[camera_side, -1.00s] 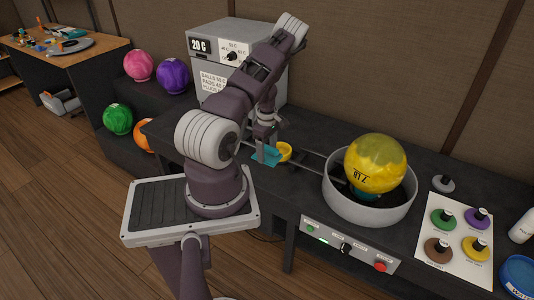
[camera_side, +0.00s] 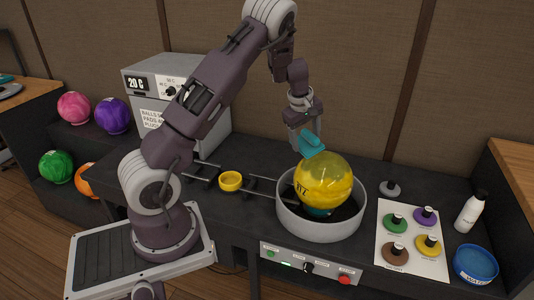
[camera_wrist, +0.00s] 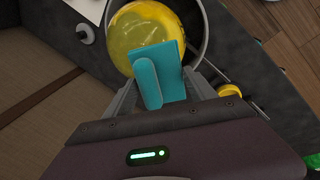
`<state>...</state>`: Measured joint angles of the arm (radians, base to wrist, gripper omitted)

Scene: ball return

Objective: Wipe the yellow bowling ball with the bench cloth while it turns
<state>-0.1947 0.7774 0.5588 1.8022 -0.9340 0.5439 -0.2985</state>
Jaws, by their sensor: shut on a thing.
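The yellow bowling ball (camera_side: 323,184) sits in the round grey bowl (camera_side: 331,228) of the bench machine. Its printed marking faces left in the side view. My gripper (camera_side: 311,140) is shut on the teal cloth (camera_side: 312,145), above the upper left of the ball. In the wrist view the cloth (camera_wrist: 158,75) hangs between the fingers and overlaps the ball (camera_wrist: 140,30). I cannot tell whether the cloth touches the ball.
A white sheet with several coloured pads (camera_side: 411,240), a white bottle (camera_side: 469,213) and a blue water bowl (camera_side: 475,265) are at the right. A control panel (camera_side: 309,267) is at the bench front.

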